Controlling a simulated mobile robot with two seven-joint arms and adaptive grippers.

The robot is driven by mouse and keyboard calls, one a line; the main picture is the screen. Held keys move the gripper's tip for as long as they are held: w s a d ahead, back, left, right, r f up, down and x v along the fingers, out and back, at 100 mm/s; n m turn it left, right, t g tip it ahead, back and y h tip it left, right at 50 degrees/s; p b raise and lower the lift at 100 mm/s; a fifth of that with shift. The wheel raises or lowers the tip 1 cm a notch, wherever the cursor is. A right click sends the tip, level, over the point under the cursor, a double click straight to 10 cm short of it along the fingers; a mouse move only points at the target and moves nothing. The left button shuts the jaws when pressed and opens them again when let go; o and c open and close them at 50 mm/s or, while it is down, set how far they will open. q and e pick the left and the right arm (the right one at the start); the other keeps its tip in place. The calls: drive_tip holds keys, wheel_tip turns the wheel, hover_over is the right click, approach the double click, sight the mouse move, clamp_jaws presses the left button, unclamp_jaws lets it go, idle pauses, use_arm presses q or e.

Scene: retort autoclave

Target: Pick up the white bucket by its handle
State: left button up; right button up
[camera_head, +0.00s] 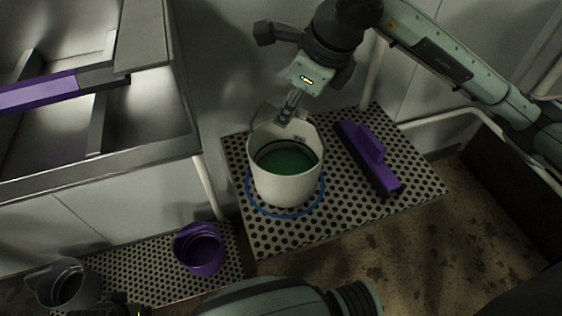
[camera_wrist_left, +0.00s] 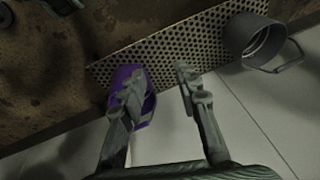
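The white bucket (camera_head: 271,187) stands upright on a perforated platform, with green contents inside. A blue ring lies around its base. My right gripper (camera_head: 288,108) comes down from above at the bucket's far rim. Its fingers look close together, but whether the handle is between them is too small to tell. The handle is not clearly visible behind the rim. My left gripper (camera_wrist_left: 157,78) is open and empty in the left wrist view, with its left finger in front of a purple bucket (camera_wrist_left: 143,108), far from the white bucket.
The perforated platform (camera_head: 350,222) also holds a purple long-handled tool (camera_head: 366,160) right of the bucket. A lower perforated strip (camera_head: 145,262) holds the purple bucket (camera_head: 199,249); a grey bucket (camera_head: 62,285) stands at its left end. A metal basin (camera_head: 150,150) stands at left.

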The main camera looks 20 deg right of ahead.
drive_tip(key=x, duration=0.6)
drive_tip(key=shift+w+p, duration=0.2)
drive_tip(key=shift+p, duration=0.1)
drive_tip(key=shift+a+r, duration=0.1)
drive_tip(key=shift+c, duration=0.6)
clamp_jaws()
drive_tip(key=shift+r, duration=0.1)
